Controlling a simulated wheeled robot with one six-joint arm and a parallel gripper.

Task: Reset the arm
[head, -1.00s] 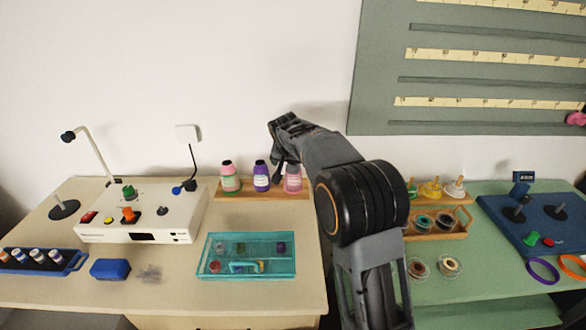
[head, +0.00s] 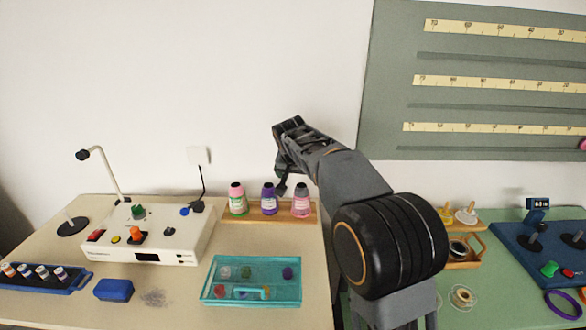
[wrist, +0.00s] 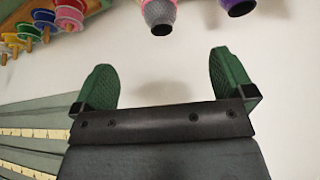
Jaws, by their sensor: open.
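My gripper (wrist: 163,85) shows in the wrist view with its two green fingers spread wide apart and nothing between them. In the head view my arm reaches up from the lower right, and my gripper (head: 283,172) hangs at its far end, in front of the wall. It is above the bottle shelf, near the purple bottle (head: 269,200) and the pink bottle (head: 301,202). The fingers are small and partly hidden by the wrist there.
A white device (head: 150,246) with knobs stands on the left table, with a teal tray (head: 250,301) and a blue block (head: 113,289) in front. A blue panel (head: 510,255) stands on the green right table. A ruled board (head: 385,100) hangs on the wall.

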